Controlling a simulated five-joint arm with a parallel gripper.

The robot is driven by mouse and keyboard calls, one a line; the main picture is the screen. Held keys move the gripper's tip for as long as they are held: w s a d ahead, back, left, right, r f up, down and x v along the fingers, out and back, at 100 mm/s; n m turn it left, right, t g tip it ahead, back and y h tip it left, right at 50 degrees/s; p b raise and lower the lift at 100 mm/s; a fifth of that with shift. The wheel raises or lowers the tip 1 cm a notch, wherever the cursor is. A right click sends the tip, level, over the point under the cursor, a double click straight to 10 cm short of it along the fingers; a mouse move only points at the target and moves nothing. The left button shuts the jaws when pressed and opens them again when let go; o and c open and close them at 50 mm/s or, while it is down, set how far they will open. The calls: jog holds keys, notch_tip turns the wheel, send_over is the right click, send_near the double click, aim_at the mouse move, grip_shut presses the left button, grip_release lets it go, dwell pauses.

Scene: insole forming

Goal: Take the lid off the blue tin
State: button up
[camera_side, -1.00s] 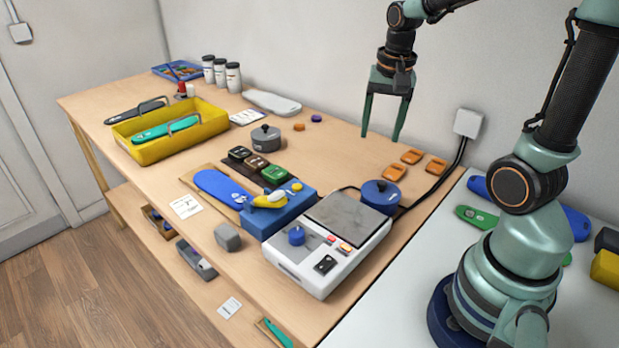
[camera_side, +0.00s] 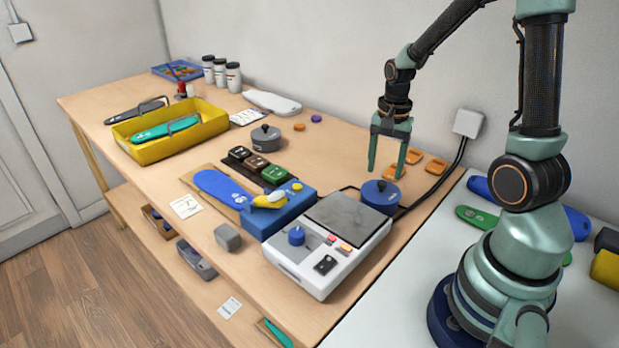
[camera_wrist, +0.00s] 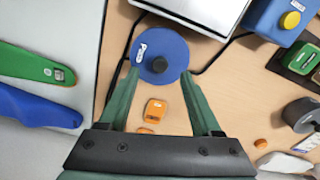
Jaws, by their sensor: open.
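The blue tin (camera_side: 379,198) stands on the bench at the back right corner of the white machine. Its round blue lid (camera_side: 371,189) is on it, with a dark knob (camera_side: 381,184) in the middle. In the wrist view the blue lid (camera_wrist: 153,45) lies just beyond my fingertips, its knob (camera_wrist: 159,65) roughly between them. My gripper (camera_side: 385,173) is open and empty, its fingertips just above the lid in the side view. The wrist view also shows my open gripper (camera_wrist: 160,75). I cannot tell whether the fingers touch the lid.
The white machine (camera_side: 318,268) with a grey plate stands close left of the tin. Several orange pieces (camera_side: 413,157) lie behind it. A black cable (camera_side: 440,180) runs to the wall socket. A grey lidded tin (camera_side: 266,142) stands farther left. Bare bench lies between.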

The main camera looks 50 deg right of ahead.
aim_at(382, 182)
notch_tip(382, 182, down, 4)
jog(key=shift+a+f, duration=0.1)
jog(key=shift+a, duration=0.05)
jog(key=shift+c, duration=0.3)
grip_shut()
jog(key=shift+r, duration=0.25)
